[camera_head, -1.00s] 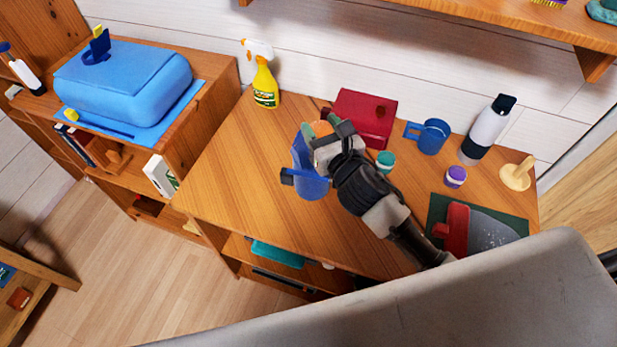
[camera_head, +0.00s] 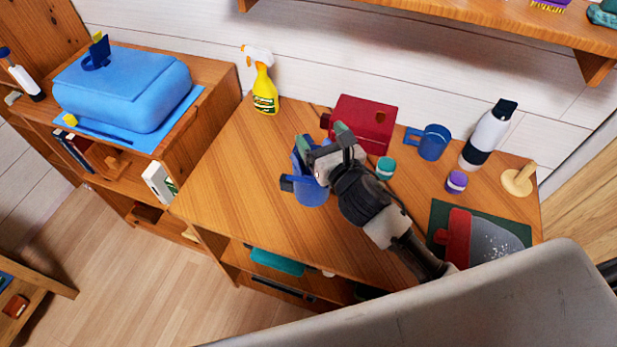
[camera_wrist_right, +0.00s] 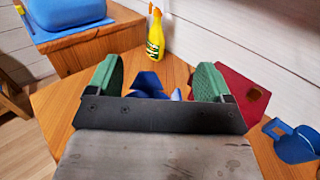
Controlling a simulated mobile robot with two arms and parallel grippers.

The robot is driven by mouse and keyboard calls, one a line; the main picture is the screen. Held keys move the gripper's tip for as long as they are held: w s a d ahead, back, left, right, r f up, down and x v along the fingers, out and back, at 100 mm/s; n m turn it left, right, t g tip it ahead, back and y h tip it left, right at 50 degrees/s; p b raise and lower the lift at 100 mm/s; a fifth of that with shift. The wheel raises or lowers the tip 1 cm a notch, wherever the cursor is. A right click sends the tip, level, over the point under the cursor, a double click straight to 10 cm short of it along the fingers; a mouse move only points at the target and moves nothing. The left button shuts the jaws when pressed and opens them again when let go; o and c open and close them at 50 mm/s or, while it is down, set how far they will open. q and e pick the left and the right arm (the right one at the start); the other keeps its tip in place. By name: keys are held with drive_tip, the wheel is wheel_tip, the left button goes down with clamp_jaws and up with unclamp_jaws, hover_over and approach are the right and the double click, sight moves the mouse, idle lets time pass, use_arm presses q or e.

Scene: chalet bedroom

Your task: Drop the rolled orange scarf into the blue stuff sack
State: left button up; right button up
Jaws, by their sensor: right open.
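The blue stuff sack (camera_head: 306,190) stands on the wooden desk (camera_head: 240,180), partly hidden by my right gripper (camera_head: 321,138). Its flaps also show in the right wrist view (camera_wrist_right: 147,80), low between the fingers. My right gripper is open above the sack, with its green finger pads (camera_wrist_right: 102,78) spread wide and nothing between them. The rolled orange scarf does not show in either view now; the inside of the sack is hidden. My left gripper is not in view.
A red box (camera_head: 366,125), teal jar (camera_head: 385,168), blue mug (camera_head: 434,142) and white bottle (camera_head: 486,138) stand to the right. A yellow spray bottle (camera_head: 264,92) stands at the back. The desk left of the sack is clear.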

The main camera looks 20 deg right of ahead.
drive_tip(key=s+d+b, duration=0.2)
drive_tip(key=s, duration=0.8)
drive_tip(key=shift+s, duration=0.15)
